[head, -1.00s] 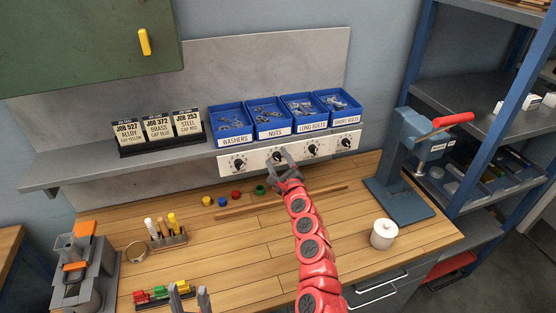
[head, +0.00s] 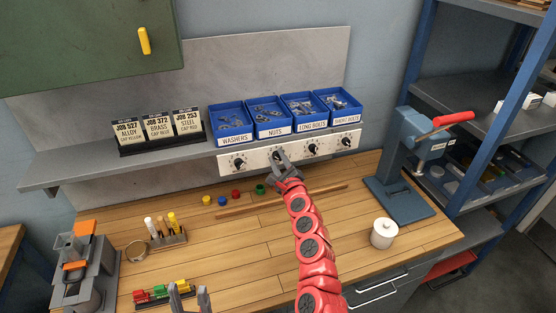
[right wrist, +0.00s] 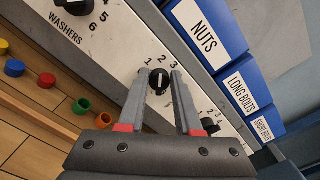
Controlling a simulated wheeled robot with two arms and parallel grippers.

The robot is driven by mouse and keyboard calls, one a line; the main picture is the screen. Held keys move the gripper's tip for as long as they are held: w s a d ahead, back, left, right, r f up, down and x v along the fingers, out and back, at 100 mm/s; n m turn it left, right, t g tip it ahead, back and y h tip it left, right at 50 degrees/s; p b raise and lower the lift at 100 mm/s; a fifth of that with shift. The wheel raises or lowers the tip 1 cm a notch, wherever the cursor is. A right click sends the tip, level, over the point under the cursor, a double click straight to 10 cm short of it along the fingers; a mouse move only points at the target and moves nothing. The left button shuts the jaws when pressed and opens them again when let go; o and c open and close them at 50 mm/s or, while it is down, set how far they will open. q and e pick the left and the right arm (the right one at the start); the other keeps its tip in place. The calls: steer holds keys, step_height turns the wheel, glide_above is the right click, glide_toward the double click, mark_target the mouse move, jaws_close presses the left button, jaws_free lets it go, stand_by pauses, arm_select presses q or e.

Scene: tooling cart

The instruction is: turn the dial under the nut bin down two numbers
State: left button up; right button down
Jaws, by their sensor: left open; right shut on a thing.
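The nut bin (head: 272,131), a blue bin labelled NUTS, stands on the shelf; its label also shows in the right wrist view (right wrist: 205,38). Below it on the pale panel is a black dial (right wrist: 159,82) with a white mark pointing roughly toward the 2; the exact setting is hard to tell. My right gripper (right wrist: 160,86) has its fingers on either side of this dial and is shut on it. My left gripper (head: 188,297) is open and empty at the bottom edge.
Other dials sit on the same panel, including the washers dial (head: 239,164) and the long bolts dial (head: 313,149). Small coloured caps (head: 235,195) and a wooden strip (head: 300,200) lie below on the bench. A blue press (head: 405,165) stands to the right.

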steer(key=shift+a+f+n+b, duration=0.1)
steer(key=shift+f+n+b, duration=0.1)
steer(key=shift+n+b, duration=1.85)
steer(key=shift+d+f+n+b, duration=0.15)
steer(key=shift+n+b, duration=0.9)
steer(key=shift+n, duration=2.05)
steer(key=shift+a+f+n+b, duration=0.2)
steer(key=shift+n+b, duration=1.35)
steer(key=shift+n, duration=1)
steer(key=c, duration=0.6)
jaws_free()
steer(key=shift+s, duration=0.1)
